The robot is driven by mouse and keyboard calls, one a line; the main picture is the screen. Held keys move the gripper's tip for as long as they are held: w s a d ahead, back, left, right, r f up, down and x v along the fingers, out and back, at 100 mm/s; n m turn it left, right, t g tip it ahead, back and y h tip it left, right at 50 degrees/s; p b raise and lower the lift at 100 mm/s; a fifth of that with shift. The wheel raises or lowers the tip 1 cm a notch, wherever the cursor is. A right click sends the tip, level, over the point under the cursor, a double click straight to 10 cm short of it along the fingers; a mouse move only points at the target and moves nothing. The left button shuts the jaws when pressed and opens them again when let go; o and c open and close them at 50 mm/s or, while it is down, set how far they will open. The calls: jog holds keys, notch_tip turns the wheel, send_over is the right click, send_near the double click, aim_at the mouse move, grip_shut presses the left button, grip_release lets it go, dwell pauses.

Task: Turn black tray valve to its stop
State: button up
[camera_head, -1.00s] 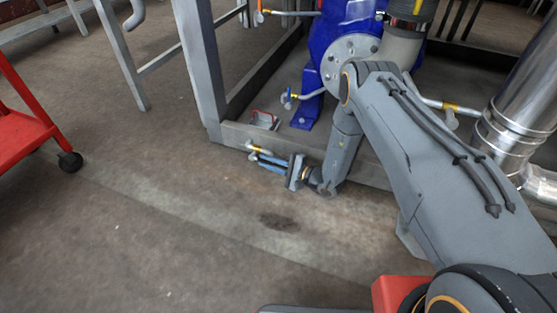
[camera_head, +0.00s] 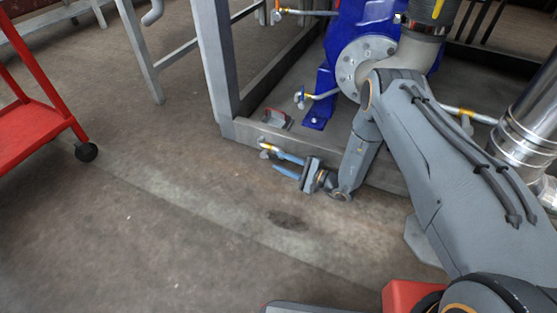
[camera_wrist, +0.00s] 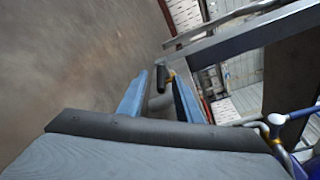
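The valve (camera_head: 266,146) sits on the low grey frame's front left corner, with a yellow band showing in the head view. In the wrist view its black handle (camera_wrist: 161,79) shows in the gap between my finger tips. My gripper (camera_head: 275,160) is low at the frame's edge, with its two blue fingers pointing left toward the valve. In the wrist view my gripper (camera_wrist: 158,74) is open, one finger on each side of the handle. I cannot tell whether either finger touches it. Part of the valve body is hidden behind the right finger.
The grey frame (camera_head: 222,65) has an upright post just behind the valve. A blue pump (camera_head: 362,40) stands on the base, with another small valve (camera_head: 300,98) beside it. A red cart (camera_head: 35,130) stands at the left. The floor in front is clear.

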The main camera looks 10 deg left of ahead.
jog(key=p+v, duration=0.2)
jog(key=v, duration=0.3)
jog(key=shift+s+d, duration=0.2)
jog(key=shift+d, duration=0.2)
